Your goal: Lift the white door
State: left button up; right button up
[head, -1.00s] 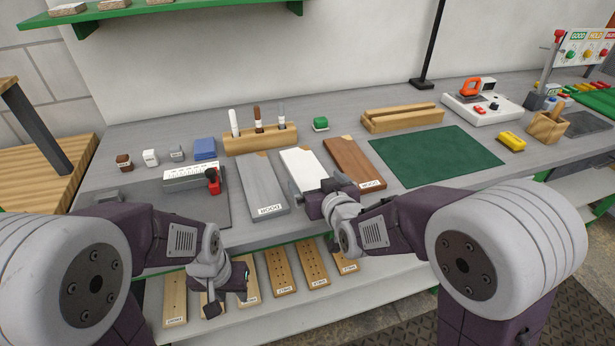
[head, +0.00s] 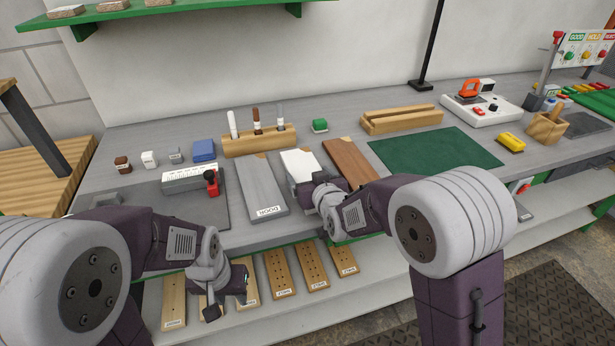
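The white door (head: 297,164) is a flat white board with a bare wood corner, lying on the grey bench between a grey board and a brown board. My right gripper (head: 308,188) is over its near end and covers that end and its label. Whether its fingers are around the board or only above it is hidden. My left gripper (head: 228,304) hangs low in front of the bench, over the lower shelf and away from the door. Its fingertips look apart, with nothing seen between them.
The grey board (head: 262,185) lies close on the left and the brown board (head: 350,160) on the right. A wooden holder (head: 260,140) with brushes stands behind. A green mat (head: 435,158) lies to the right. Drilled boards (head: 278,272) rest on the lower shelf.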

aim_at(309, 177)
dwell(0.3)
notch_tip(309, 177, up, 4)
jog(key=shift+r+p, duration=0.15)
jog(key=shift+p, duration=0.5)
jog(key=d+r, duration=0.1)
jog(key=w+d+r, duration=0.1)
jog(key=d, duration=0.1)
jog(key=d+r, duration=0.1)
jog(key=d, duration=0.1)
jog(key=shift+w+d+r, duration=0.1)
jog(key=shift+w, duration=0.15)
jog(key=shift+w+d+r+p, duration=0.3)
jog(key=shift+d+r+p, duration=0.3)
jog(key=shift+d, duration=0.4)
jog(key=shift+w+d+r+p, duration=0.3)
jog(key=shift+d+r+p, duration=0.25)
jog(key=shift+d, duration=0.5)
jog(key=shift+w+d+r+p, duration=0.3)
jog(key=shift+d+r+p, duration=0.3)
jog(key=shift+d, duration=0.4)
